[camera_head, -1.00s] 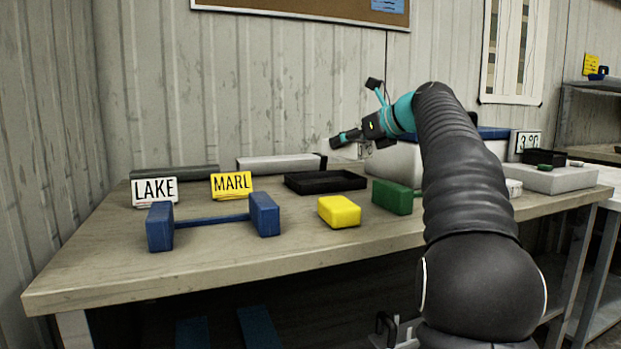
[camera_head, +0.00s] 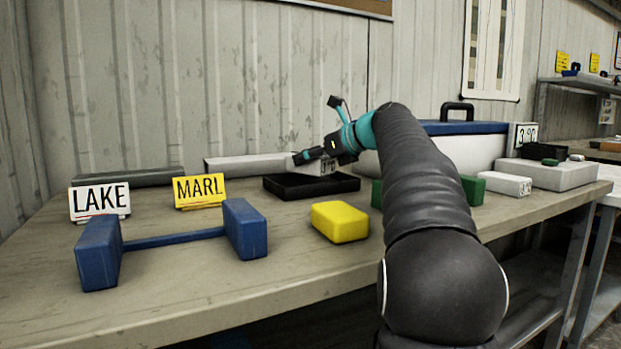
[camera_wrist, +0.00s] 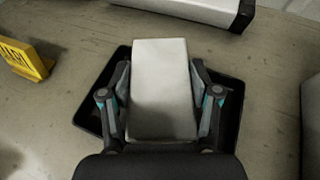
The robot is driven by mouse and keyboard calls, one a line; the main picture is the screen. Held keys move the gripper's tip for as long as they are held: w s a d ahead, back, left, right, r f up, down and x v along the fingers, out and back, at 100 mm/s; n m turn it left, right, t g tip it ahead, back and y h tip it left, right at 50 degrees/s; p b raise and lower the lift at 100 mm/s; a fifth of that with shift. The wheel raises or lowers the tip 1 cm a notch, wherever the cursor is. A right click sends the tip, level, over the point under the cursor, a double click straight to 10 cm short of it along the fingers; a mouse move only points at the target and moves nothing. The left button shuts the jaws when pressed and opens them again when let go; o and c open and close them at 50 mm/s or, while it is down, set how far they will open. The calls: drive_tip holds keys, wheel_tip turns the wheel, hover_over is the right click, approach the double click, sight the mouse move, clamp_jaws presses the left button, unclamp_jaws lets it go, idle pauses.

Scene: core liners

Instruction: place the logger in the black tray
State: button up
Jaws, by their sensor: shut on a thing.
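In the wrist view the fingers (camera_wrist: 160,88) press on both long sides of the logger (camera_wrist: 160,60). The black tray (camera_head: 310,190) lies on the bench beneath it. In the wrist view the tray (camera_wrist: 90,115) shows on both sides of the logger, which hides its middle. The logger appears held just above the tray; the exact gap cannot be told.
A yellow block (camera_head: 340,222) and a blue dumbbell-shaped piece (camera_head: 246,228) stand in front. LAKE (camera_head: 100,202) and MARL (camera_head: 199,191) signs are left. A long pale bar (camera_head: 240,166) lies behind the tray. A cooler (camera_head: 470,150) and a white labelled block (camera_head: 505,183) are right.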

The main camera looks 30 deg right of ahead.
sight(311, 170)
drive_tip(key=shift+f+b, duration=0.7)
drive_tip(key=shift+f, duration=1.05)
drive_tip(key=shift+f, duration=0.15)
drive_tip(key=o, duration=1.2)
drive_tip(key=shift+r, duration=0.2)
drive_tip(key=p+v, duration=0.1)
drive_tip(key=v, duration=1.1)
drive_tip(key=shift+p, duration=0.35)
